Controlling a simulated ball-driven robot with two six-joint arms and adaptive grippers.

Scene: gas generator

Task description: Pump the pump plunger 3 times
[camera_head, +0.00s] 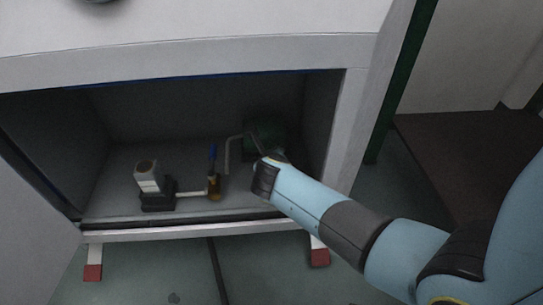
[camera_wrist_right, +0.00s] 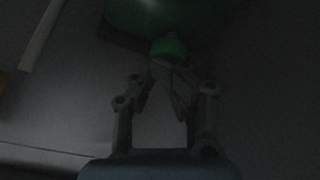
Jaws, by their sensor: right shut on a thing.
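A small green knob (camera_wrist_right: 168,46), which looks like the end of the pump plunger, sits against a dark green rounded tank (camera_wrist_right: 165,12) in the right wrist view. My right gripper (camera_wrist_right: 167,68) has its fingertips closed together at the knob; the exact contact is dark and hard to see. In the head view my right arm reaches into the cabinet from the right, and the tank (camera_head: 266,132) stands just behind the wrist. The plunger is hidden there by my arm. My left gripper is in neither view.
The open cabinet (camera_head: 150,232) has a raised front edge and side walls close to my right arm. On its floor are a black base with a pale block (camera_head: 149,178), a brass fitting with a blue handle (camera_head: 214,178) and a bent grey pipe (camera_head: 228,155).

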